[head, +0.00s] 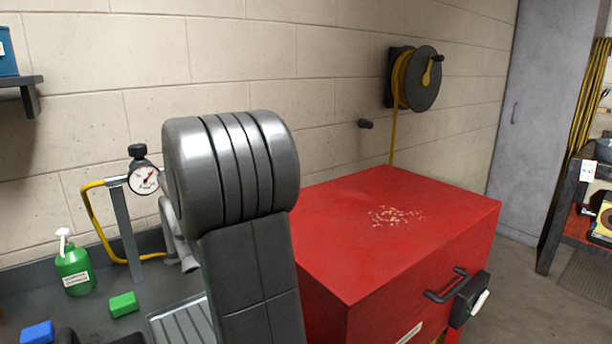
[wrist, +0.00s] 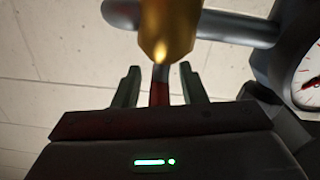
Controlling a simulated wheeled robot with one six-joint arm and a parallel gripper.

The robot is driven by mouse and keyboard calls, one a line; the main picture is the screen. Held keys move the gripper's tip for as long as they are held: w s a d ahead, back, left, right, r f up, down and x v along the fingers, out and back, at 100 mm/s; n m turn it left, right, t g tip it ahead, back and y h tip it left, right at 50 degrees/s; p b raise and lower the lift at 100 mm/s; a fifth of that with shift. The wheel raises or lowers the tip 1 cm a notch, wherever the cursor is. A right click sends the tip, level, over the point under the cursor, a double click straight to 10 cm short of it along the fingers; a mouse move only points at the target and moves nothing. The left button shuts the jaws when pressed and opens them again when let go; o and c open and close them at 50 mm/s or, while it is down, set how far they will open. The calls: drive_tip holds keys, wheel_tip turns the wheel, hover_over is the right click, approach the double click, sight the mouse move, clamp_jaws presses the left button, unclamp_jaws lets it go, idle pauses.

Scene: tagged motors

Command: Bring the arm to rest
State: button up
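My gripper (wrist: 160,90) shows in the wrist view with its two dark fingers spread apart. A brass-coloured tapered part (wrist: 168,30) stands in front of the fingers, with a narrow red and grey piece below it in line with the gap. Gaps show on both sides of that piece, and neither finger appears to touch it. I cannot tell how far away it is. In the head view my raised arm fills the middle, and my gripper does not show there.
A pressure gauge (head: 144,179) on a post with a yellow hose stands close to my arm; it also shows in the wrist view (wrist: 308,75). A green bottle (head: 74,267) and green block (head: 124,304) are at left. A red cabinet (head: 350,240) stands at right.

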drive_tip(key=b+v, duration=0.1)
drive_tip(key=v, duration=1.3)
drive_tip(key=p+x, duration=0.1)
drive_tip(key=x, duration=1.3)
drive_tip(key=shift+w, duration=0.1)
drive_tip(key=shift+r+p, duration=0.2)
drive_tip(key=shift+p, duration=0.45)
drive_tip(key=shift+d+r+n+p, duration=0.1)
drive_tip(key=shift+n+p, duration=0.2)
drive_tip(key=shift+p, duration=0.6)
drive_tip(key=n+g+y+p, duration=0.1)
drive_tip(key=g+y+p, duration=0.1)
drive_tip(key=p, duration=0.4)
drive_tip(key=shift+n+p, duration=0.3)
drive_tip(key=shift+p, duration=0.05)
